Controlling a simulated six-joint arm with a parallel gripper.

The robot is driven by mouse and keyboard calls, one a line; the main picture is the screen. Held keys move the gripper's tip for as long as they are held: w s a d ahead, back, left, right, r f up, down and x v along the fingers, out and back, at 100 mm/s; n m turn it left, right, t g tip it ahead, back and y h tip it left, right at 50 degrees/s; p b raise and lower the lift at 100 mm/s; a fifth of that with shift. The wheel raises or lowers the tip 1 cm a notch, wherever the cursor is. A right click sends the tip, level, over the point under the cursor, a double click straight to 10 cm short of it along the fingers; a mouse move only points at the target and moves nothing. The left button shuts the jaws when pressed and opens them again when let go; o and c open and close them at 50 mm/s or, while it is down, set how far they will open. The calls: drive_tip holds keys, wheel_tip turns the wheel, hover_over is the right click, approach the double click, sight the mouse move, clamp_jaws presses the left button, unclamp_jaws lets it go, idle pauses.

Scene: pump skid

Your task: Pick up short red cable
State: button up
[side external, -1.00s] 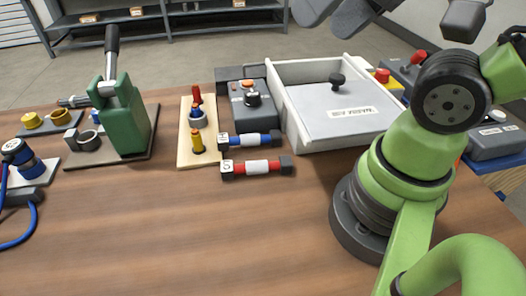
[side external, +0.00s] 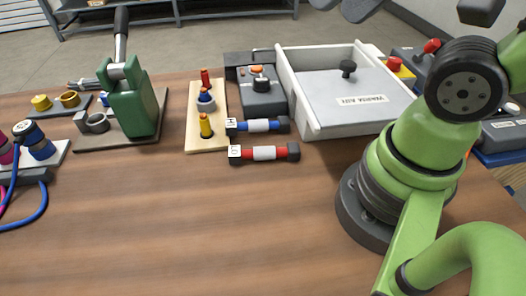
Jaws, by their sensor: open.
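The short red cable (side external: 281,153) lies on the wooden table, with dark end blocks and a white sleeve at its middle. Its left block bears a white label. A similar short blue cable (side external: 272,126) lies just behind it, roughly parallel. Grey parts of my gripper (side external: 339,7) show at the top edge, cut off by the frame. They are open, high above the table and well apart from the red cable. Nothing is seen held.
A wooden board with coloured pegs (side external: 192,140) stands left of the cables. A grey control box (side external: 262,100) is behind them. A light grey tray (side external: 312,130) with a knobbed lid is to the right. A green press (side external: 135,105) stands further left. The table in front is clear.

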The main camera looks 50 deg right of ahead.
drive_tip(key=m, duration=0.1)
drive_tip(key=m+g+h, duration=0.2)
drive_tip(key=m+g, duration=0.5)
drive_tip(key=m, duration=1.4)
hover_over(258, 149)
wheel_tip(258, 149, down, 18)
drive_tip(key=shift+m, duration=0.9)
wheel_tip(258, 149, down, 6)
drive_tip(key=shift+f, duration=3.1)
drive_tip(key=shift+c, duration=0.3)
drive_tip(key=c, duration=0.9)
